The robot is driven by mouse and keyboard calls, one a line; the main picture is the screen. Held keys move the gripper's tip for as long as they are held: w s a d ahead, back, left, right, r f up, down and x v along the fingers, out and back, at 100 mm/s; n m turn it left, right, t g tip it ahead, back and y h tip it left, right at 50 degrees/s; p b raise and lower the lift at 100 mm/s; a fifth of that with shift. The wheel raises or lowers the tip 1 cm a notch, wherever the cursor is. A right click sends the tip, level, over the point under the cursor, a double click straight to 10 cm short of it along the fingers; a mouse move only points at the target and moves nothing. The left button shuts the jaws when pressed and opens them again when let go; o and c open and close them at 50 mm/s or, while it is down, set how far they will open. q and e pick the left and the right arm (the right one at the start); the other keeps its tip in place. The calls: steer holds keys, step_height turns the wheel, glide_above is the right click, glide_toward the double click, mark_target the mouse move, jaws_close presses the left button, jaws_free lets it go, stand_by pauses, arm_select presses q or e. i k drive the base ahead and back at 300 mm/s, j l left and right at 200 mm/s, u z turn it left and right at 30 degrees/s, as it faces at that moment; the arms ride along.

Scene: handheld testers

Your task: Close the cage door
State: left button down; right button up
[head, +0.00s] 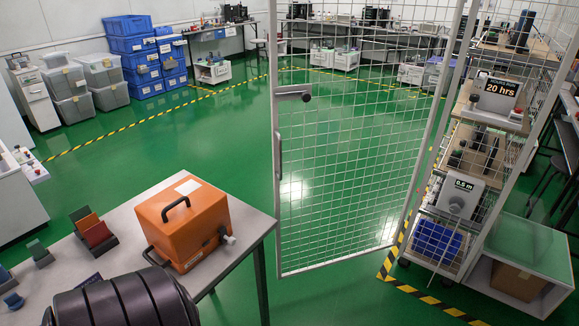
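The cage door (345,150) is a tall white-framed wire-mesh panel right of centre in the head view. It appears to stand open, reaching left from the post beside the cage shelves, with its free edge on the left. A dark lever handle and lock (293,93) sit on that free edge, with a slim vertical pull (278,155) below. The top of the door is cut off by the picture. The cage (540,120) is at the right, with mesh walls around its shelves. Neither of my grippers is in view.
A grey table (243,232) at lower left, close to the door's free edge, bears an orange case (184,222). Yellow-black tape (432,301) marks the floor by the cage. A low cabinet (530,250) stands right. Green floor (190,145) beyond the table is clear.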

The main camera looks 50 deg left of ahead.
mark_target(276, 138)
steer(key=i+u, duration=0.3)
steer(key=i, duration=0.25)
steer(key=i+u, duration=0.3)
steer(key=i, duration=0.3)
